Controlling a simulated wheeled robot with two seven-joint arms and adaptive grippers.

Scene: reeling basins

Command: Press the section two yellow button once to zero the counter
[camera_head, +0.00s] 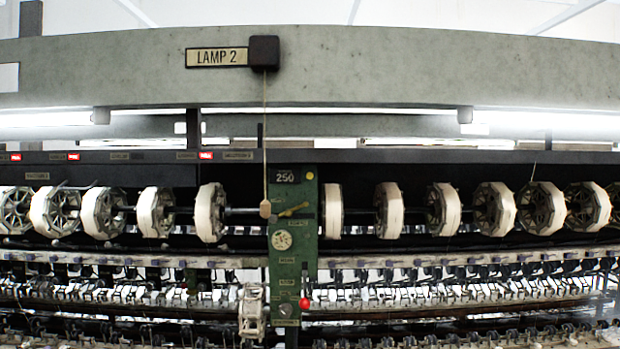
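A counter (285,176) reading 250 sits at the top of a green machine post (307,250) in the middle of the view. Neither of my grippers is in view.
A wooden pull (265,209) hangs on a cord from the LAMP 2 box (264,53), in front of the post's left edge. White reels (210,212) line both sides. A round dial (282,240) and a red knob (305,304) are lower on the post.

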